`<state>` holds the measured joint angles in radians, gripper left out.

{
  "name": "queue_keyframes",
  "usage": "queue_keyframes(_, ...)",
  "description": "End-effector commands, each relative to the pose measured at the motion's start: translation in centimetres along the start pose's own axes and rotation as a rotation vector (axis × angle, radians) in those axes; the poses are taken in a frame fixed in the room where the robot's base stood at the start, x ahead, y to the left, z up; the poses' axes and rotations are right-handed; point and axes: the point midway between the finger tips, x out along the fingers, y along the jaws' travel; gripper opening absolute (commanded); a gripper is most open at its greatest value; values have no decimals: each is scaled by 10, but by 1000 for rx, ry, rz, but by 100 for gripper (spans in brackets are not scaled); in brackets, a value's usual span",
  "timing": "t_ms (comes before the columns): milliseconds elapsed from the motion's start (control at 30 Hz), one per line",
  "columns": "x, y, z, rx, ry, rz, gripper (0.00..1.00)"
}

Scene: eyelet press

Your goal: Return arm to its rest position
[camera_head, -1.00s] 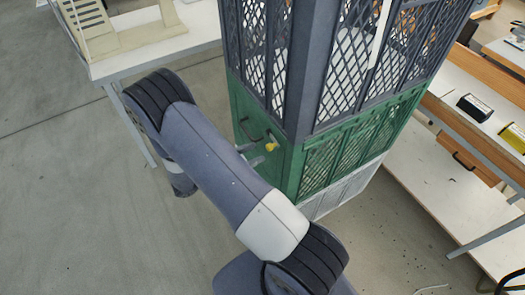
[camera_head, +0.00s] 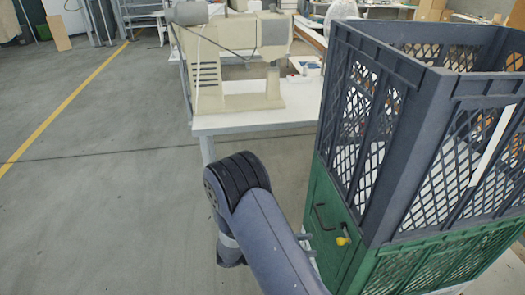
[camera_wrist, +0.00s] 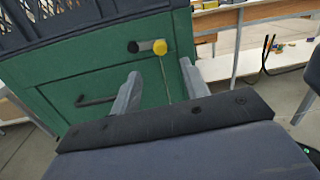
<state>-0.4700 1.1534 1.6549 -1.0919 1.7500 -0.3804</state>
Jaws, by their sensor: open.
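My arm (camera_head: 265,225) rises from the bottom of the head view, bends at a dark ribbed joint and reaches down in front of the green crate (camera_head: 325,215). In the wrist view, my gripper (camera_wrist: 162,88) is open, with its two grey fingers apart and nothing between them. The fingers point at the crate's green panel (camera_wrist: 85,75). A yellow-tipped knob (camera_wrist: 159,47) and a dark handle (camera_wrist: 97,101) are on that panel. The knob also shows in the head view (camera_head: 343,241), just right of the fingertips. Most of my gripper is hidden behind my arm there.
A dark mesh cage (camera_head: 405,150) stands above the green crate, close to my arm's right. A beige machine (camera_head: 235,60) stands on a white table (camera_head: 245,121) behind. The floor (camera_head: 100,200) at left is clear. Cables (camera_wrist: 268,55) hang at the wrist view's right.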

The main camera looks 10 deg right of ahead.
Motion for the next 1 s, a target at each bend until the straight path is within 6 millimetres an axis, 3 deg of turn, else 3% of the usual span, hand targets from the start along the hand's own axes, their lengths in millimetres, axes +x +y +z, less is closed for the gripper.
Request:
queue_keyframes(500, 94, -1, 2, -2, 0, -4, 43)
queue_keyframes(1000, 92, 1, -5, 118, 9, -1, 43)
